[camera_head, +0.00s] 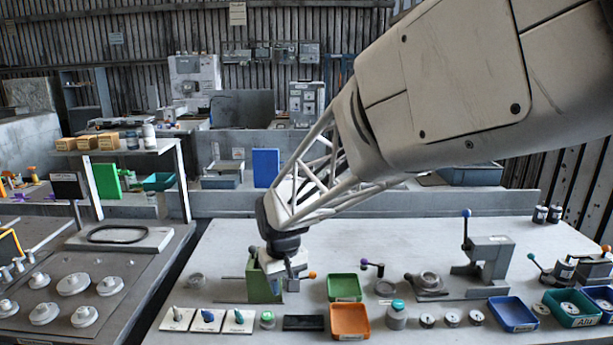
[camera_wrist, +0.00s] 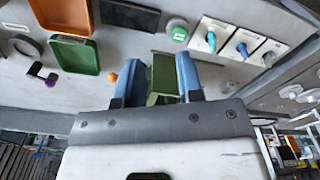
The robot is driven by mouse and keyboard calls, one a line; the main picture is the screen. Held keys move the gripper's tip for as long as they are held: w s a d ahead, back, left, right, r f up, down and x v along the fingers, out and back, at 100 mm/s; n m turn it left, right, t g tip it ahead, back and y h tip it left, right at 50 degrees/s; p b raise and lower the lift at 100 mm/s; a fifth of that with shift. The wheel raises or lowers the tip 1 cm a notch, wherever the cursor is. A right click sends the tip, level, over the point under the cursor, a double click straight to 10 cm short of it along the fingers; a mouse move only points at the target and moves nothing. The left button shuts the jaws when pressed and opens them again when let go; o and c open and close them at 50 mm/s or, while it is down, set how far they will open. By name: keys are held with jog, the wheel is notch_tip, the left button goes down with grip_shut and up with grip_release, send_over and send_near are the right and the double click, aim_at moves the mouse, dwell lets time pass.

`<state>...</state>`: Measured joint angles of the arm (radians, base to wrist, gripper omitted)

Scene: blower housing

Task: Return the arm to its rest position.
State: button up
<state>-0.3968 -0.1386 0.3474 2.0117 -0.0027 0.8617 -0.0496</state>
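My gripper (camera_head: 284,268) is low over the middle-left of the white workbench (camera_head: 440,240), beside a green upright fixture (camera_head: 262,284). In the wrist view my gripper (camera_wrist: 159,60) shows two blue fingers standing apart. The green fixture (camera_wrist: 163,74) shows in the gap between them. I cannot tell whether either finger touches it. No loose part shows held in the fingers. An orange ball knob (camera_head: 312,275) sticks out just right of the gripper; the knob (camera_wrist: 112,78) is left of the fingers in the wrist view.
A green tray (camera_head: 345,288) and an orange tray (camera_head: 350,321) lie right of the gripper. White cards (camera_head: 207,320) with small parts lie in front. A grey press (camera_head: 487,262) and a blue tray (camera_head: 512,314) stand farther right. The bench behind the gripper is mostly clear.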

jog(key=s+d+r+m+t, duration=0.1)
jog(key=s+d+r+m, duration=0.1)
jog(key=s+d, duration=1)
jog(key=s+d+r+m+t, duration=0.1)
jog(key=s+d+r+m, duration=0.2)
jog(key=s+d, duration=0.9)
notch_tip(320, 180, up, 2)
jog(key=s, duration=0.2)
jog(key=shift+s+r, duration=0.25)
jog(key=shift+s, duration=0.05)
jog(key=shift+o, duration=0.2)
